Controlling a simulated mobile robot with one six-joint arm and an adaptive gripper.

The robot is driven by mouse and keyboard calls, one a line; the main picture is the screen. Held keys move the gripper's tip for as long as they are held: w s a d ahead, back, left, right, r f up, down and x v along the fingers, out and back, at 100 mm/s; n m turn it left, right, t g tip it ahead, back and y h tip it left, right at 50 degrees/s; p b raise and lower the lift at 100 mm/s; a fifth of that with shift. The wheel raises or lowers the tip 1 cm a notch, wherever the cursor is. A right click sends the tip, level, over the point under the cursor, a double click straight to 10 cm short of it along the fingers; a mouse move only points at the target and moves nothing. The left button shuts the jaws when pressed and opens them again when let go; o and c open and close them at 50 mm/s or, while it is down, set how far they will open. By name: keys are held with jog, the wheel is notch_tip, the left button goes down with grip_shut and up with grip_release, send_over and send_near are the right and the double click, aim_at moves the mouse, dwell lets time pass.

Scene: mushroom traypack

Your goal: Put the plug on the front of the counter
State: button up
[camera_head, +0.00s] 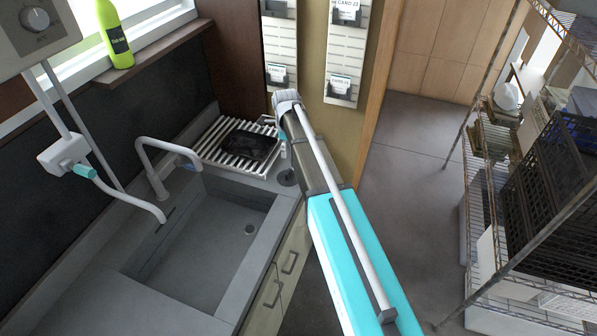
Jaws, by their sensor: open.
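A dark, round, flat thing that looks like the plug (287,177) lies on the counter (262,185), close to its right edge and just right of the ribbed drainer. A thin upright part seems to rise from it. My arm comes in from the bottom right and ends above this spot. My gripper (284,150) is mostly hidden by my arm. Only a small pale part shows below the wrist, just above the dark thing. It is open, and I cannot tell whether it touches the plug.
A black tray (248,145) sits on the drainer (212,142). The front counter (120,305) is bare. A green bottle (114,35) stands on the sill. Wire shelving (475,220) is at right.

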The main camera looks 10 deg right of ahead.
jog(key=s+d+n, duration=0.1)
jog(key=s+n, duration=2.3)
dwell(0.8)
